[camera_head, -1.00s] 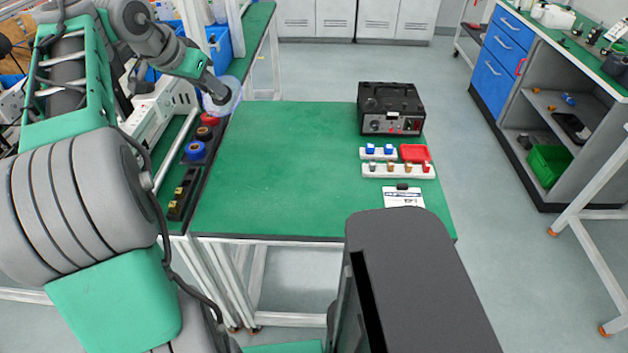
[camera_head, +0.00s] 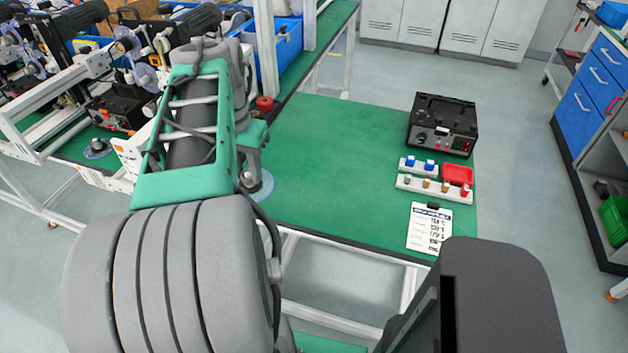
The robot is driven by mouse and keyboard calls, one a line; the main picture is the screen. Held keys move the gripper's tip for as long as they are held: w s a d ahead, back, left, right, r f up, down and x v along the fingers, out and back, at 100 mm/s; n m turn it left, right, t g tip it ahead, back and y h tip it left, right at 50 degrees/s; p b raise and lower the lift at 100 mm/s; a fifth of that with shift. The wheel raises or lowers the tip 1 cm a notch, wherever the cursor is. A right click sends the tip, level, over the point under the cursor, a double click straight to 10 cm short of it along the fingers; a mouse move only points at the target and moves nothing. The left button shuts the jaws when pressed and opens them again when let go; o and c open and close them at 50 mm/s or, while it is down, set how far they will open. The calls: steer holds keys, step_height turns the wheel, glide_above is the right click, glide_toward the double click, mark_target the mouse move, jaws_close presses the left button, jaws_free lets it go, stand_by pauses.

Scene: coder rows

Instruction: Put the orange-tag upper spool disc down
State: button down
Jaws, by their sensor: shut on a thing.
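A translucent pale-blue spool disc (camera_head: 264,188) shows at the end of my arm, over the front left part of the green table. My gripper (camera_head: 251,184) is shut on this disc. My green and grey arm links hide the left side of the disc and most of the gripper's fingers. No orange tag can be made out on the disc. I cannot tell whether the disc touches the table.
The green table (camera_head: 330,160) is bare in the middle. A black power unit (camera_head: 442,125), white racks of small parts, a red tray (camera_head: 458,174) and a printed card (camera_head: 430,228) stand at its right. Machines with spools (camera_head: 120,105) fill the left.

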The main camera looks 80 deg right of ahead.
steer(key=shift+w+d+f+y, duration=0.1)
steer(key=shift+d+y, duration=0.1)
steer(key=shift+y, duration=0.2)
steer(key=shift+d+f, duration=0.1)
steer(key=shift+d, duration=0.1)
steer(key=s+d+f, duration=0.2)
steer(key=d+f, duration=0.1)
steer(key=d, duration=0.1)
steer(key=s+d+f+p, duration=0.1)
steer(key=s+d+f, duration=0.1)
steer(key=d+f, duration=0.1)
steer(key=s+d+f+p, duration=0.1)
steer(key=s+d+f, duration=0.1)
steer(key=d+f, duration=0.1)
steer(key=shift+d+f, duration=0.1)
steer(key=shift+d, duration=0.8)
steer(key=f, duration=0.1)
steer(key=f+p, duration=0.1)
steer(key=shift+s+d+f, duration=0.15)
steer(key=shift+d+f, duration=0.05)
steer(key=shift+f, duration=0.55)
steer(key=shift+f, duration=0.1)
